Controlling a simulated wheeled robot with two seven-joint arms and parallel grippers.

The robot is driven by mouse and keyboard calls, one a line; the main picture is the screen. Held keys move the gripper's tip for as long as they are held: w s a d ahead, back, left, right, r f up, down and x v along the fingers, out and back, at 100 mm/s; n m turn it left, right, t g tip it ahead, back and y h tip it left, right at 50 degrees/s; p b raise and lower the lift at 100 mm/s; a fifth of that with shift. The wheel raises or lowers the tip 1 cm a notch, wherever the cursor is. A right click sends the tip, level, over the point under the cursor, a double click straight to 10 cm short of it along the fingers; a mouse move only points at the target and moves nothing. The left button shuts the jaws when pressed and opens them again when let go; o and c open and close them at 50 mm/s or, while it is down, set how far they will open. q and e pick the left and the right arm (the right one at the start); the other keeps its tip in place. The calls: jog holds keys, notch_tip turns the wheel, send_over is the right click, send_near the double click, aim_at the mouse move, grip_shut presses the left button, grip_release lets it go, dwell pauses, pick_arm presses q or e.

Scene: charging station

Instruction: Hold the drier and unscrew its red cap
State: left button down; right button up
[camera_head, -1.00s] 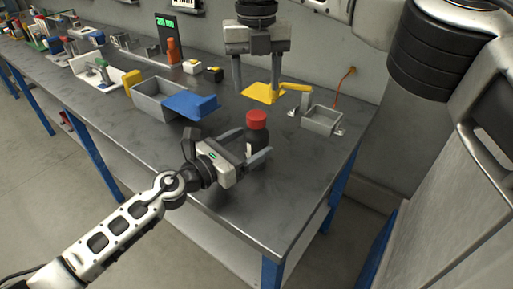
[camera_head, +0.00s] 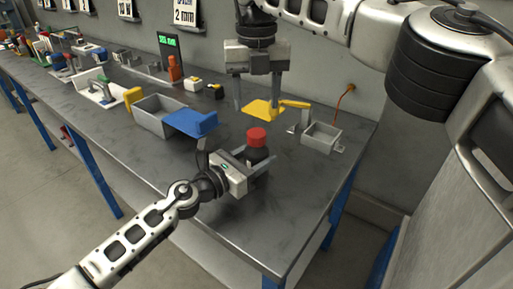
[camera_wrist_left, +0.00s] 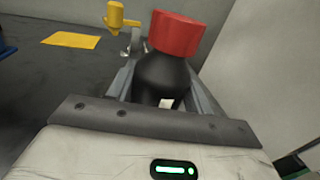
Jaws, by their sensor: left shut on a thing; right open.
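The drier (camera_head: 255,152) is a dark bottle with a red cap (camera_head: 257,137) on top. It stands upright near the front right part of the bench. My left gripper (camera_head: 259,160) is shut around its dark body, below the cap. In the left wrist view the dark drier body (camera_wrist_left: 166,78) sits between the fingers, and the red cap (camera_wrist_left: 176,34) shows above them, uncovered. My right gripper (camera_head: 257,105) hangs fingers down, open and empty, behind and above the cap. The drier's underside is hidden.
A grey bin (camera_head: 154,118) and a blue part (camera_head: 193,122) stand to the left. A yellow plate (camera_head: 262,110) lies behind, below the right gripper. A small grey tray (camera_head: 322,138) is at the right, near the wall. The front of the bench (camera_head: 262,225) is clear.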

aim_at(256, 132)
jog(key=m, duration=0.9)
jog(key=shift+m, duration=0.3)
jog(key=m, duration=0.7)
jog(key=shift+m, duration=0.3)
jog(key=shift+f, duration=0.25)
pick_arm(q)
jog(key=shift+f, duration=0.1)
pick_arm(e)
notch_tip(256, 132, down, 8)
jog(key=shift+r, duration=0.2)
